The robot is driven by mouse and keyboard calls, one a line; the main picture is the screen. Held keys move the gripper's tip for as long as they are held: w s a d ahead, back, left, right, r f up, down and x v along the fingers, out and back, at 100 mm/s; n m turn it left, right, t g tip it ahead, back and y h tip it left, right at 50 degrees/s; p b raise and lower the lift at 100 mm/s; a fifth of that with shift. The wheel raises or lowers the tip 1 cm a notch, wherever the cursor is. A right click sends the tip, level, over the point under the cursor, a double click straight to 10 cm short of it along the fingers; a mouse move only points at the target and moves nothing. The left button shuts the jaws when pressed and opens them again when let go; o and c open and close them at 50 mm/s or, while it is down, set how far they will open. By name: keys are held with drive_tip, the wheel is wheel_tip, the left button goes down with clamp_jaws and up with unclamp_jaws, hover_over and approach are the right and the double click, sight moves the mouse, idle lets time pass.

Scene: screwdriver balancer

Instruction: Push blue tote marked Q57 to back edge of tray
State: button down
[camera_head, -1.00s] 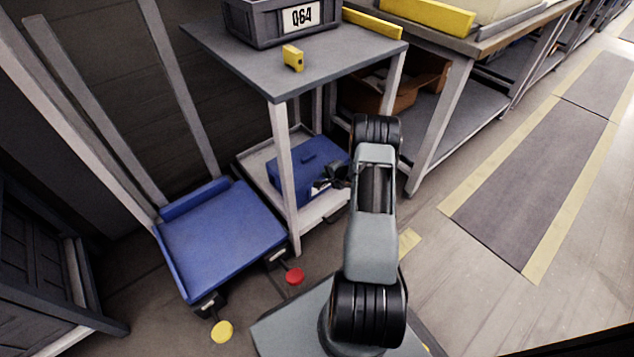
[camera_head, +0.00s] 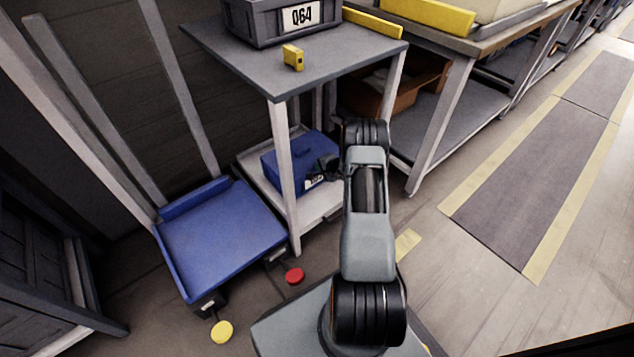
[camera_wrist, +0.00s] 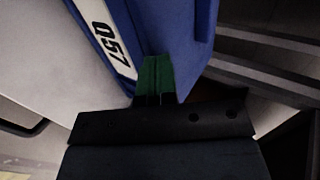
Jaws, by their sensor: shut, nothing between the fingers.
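The blue tote (camera_head: 296,161) sits on the pale tray (camera_head: 262,186) on the lower level of the grey-topped stand. Its white Q57 label shows in the wrist view (camera_wrist: 103,30). My gripper (camera_head: 322,172) reaches in from the right, against or very close to the tote's near side. In the wrist view its green fingertips (camera_wrist: 157,75) are together at the tote's wall, beside the label. Nothing is held between them. Bare tray shows in front of the tote; part of the tote is hidden by a stand leg and my wrist.
A stand leg (camera_head: 287,180) rises just left of my gripper. The grey top (camera_head: 300,70) overhead carries a grey Q64 tote (camera_head: 270,18) and a yellow block (camera_head: 293,57). A blue cart (camera_head: 220,240) stands to the left, a workbench (camera_head: 440,130) to the right.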

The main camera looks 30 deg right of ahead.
sight(304, 151)
drive_tip(key=shift+w+a+b, duration=0.3)
drive_tip(key=shift+w, duration=1.85)
drive_tip(key=shift+w+a+b, duration=0.25)
drive_tip(key=shift+w+a, duration=0.1)
drive_tip(key=shift+w, duration=1.8)
drive_tip(key=shift+w+a+b, duration=0.3)
drive_tip(key=shift+w, duration=1.85)
drive_tip(key=shift+s+d+p, duration=0.25)
drive_tip(key=shift+s+p, duration=0.7)
drive_tip(key=shift+s, duration=0.3)
wheel_tip(304, 151, up, 15)
drive_tip(key=p, duration=1.3)
